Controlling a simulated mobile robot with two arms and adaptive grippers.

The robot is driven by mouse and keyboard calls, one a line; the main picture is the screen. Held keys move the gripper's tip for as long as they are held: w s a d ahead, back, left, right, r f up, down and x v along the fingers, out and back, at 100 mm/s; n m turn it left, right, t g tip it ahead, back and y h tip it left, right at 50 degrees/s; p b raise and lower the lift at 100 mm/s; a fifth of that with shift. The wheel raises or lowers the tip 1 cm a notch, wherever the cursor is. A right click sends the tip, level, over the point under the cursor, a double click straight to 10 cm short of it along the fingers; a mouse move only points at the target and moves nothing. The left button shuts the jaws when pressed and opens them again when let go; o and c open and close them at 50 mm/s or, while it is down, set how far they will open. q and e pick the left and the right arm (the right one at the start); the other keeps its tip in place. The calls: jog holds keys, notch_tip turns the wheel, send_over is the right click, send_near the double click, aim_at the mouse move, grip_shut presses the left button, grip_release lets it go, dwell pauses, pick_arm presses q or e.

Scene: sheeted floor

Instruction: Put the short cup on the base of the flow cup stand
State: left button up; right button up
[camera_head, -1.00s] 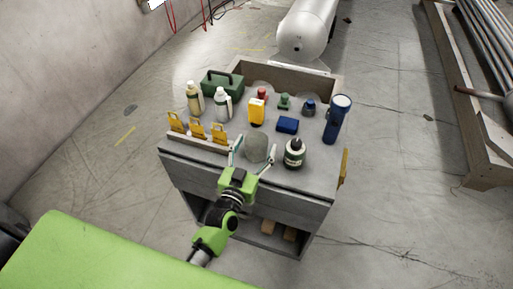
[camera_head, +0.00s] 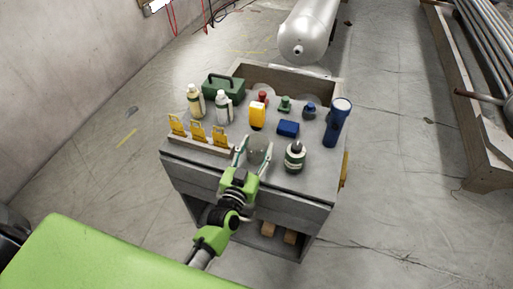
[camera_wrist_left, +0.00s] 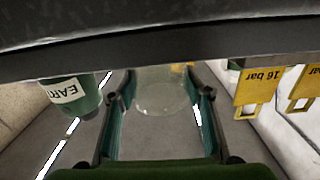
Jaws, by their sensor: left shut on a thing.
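A see-through cup (camera_head: 257,153) stands near the front edge of the cart top. It also shows in the left wrist view (camera_wrist_left: 160,92). My left gripper (camera_head: 255,144) is shut on it, with one green finger on each side. In the left wrist view the gripper (camera_wrist_left: 160,108) has the cup between its fingers. I cannot tell whether the cup still touches the top. I cannot clearly pick out the flow cup stand. My right gripper is not in view.
Yellow tags (camera_head: 197,132) stand in a rack on the left. Behind are a yellow item (camera_head: 257,116), a blue block (camera_head: 288,128), a blue torch (camera_head: 337,121), two bottles and a green toolbox (camera_head: 223,87).

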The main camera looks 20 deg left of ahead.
aim_at(256, 141)
pick_arm(q)
jog(key=shift+r+p, duration=0.3)
jog(key=shift+r, duration=0.2)
notch_tip(256, 141, up, 2)
jog(key=shift+r+p, duration=0.1)
jog(key=shift+p, duration=1)
jog(key=s+d+r+p, duration=0.3)
jog(key=s+r+p, duration=0.6)
jog(key=s+p, duration=0.4)
jog(key=shift+s+d+r, duration=0.25)
jog(key=shift+s, duration=0.05)
jog(key=s+a+r+b, duration=0.2)
jog(key=s+a+r, duration=0.1)
jog(key=r, duration=0.4)
jog(key=s+a+r+b, duration=0.2)
jog(key=s+r, duration=0.2)
jog(key=r, duration=0.3)
jog(key=shift+a+r+y, duration=0.25)
jog(key=shift+a+y, duration=0.05)
jog(key=shift+a, duration=0.1)
